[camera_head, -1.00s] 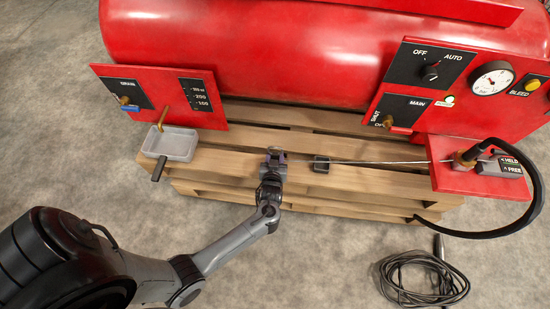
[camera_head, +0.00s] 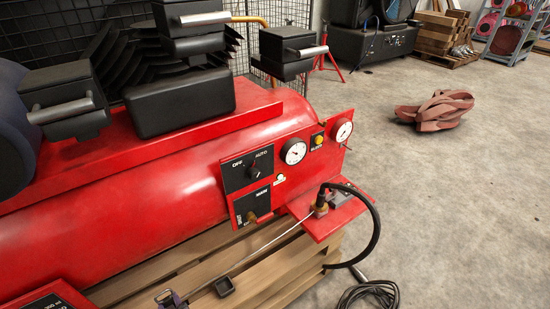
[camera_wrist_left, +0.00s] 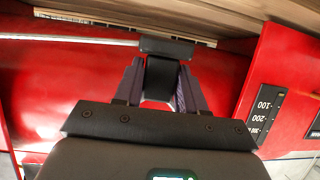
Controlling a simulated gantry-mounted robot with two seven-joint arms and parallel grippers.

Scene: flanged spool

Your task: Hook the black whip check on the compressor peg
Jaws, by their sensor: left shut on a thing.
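My left gripper (camera_head: 172,298) is at the bottom edge of the head view, over the pallet. In the left wrist view my left gripper (camera_wrist_left: 160,68) is shut on the black end of the whip check (camera_wrist_left: 168,47), held crosswise between the fingers. The cable also shows in the wrist view, running left from the black end. I cannot make out the compressor peg. My right gripper is not in view.
The red compressor (camera_head: 150,215) rests on a wooden pallet (camera_head: 265,288). A small black block (camera_head: 224,287) sits near the cable. A black hose (camera_head: 377,232) loops off the shelf (camera_head: 330,222); a coiled cord (camera_head: 370,295) lies on the floor. Open concrete lies right.

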